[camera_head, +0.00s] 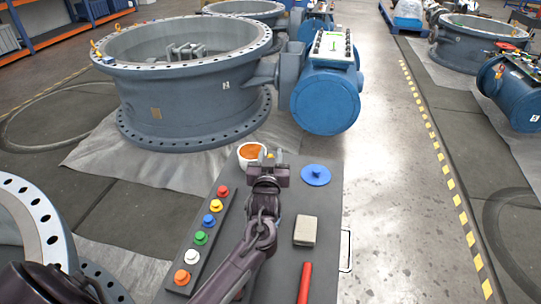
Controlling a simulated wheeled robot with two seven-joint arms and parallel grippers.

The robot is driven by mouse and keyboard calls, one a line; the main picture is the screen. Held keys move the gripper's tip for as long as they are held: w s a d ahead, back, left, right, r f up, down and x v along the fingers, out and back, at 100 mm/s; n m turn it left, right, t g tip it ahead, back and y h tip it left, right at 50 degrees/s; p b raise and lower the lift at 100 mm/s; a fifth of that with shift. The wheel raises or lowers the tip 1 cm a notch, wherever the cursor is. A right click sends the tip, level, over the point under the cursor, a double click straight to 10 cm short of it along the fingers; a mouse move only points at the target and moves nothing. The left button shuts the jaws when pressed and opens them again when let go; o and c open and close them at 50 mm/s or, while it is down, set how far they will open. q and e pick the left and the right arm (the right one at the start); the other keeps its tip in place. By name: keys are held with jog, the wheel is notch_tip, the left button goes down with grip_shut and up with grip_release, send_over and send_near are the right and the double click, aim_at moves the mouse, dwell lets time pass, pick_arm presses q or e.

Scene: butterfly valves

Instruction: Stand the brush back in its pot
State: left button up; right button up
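A white pot (247,152) with orange contents stands at the far edge of a dark grey bench top (325,205). My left gripper (271,154) is just right of the pot and partly overlaps it in the picture. Its two fingertips show apart; a small yellowish patch shows between them, too small to make out. A red stick (304,283) lies near the front of the bench and runs out of the frame; I cannot tell whether it is the brush. No bristles show. My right gripper is not in view.
A strip with several coloured knobs (201,237) lies left of my arm. A blue disc with a knob (315,175) and a beige block (305,231) lie to the right. A large grey valve (185,100) with a blue actuator (325,100) stands behind the bench.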

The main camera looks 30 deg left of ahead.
pick_arm(q)
jog(key=shift+o, duration=0.8)
jog(key=shift+s+d+f, duration=0.1)
jog(key=shift+s, duration=0.15)
jog(key=v, duration=0.7)
jog(key=shift+s+d, duration=0.1)
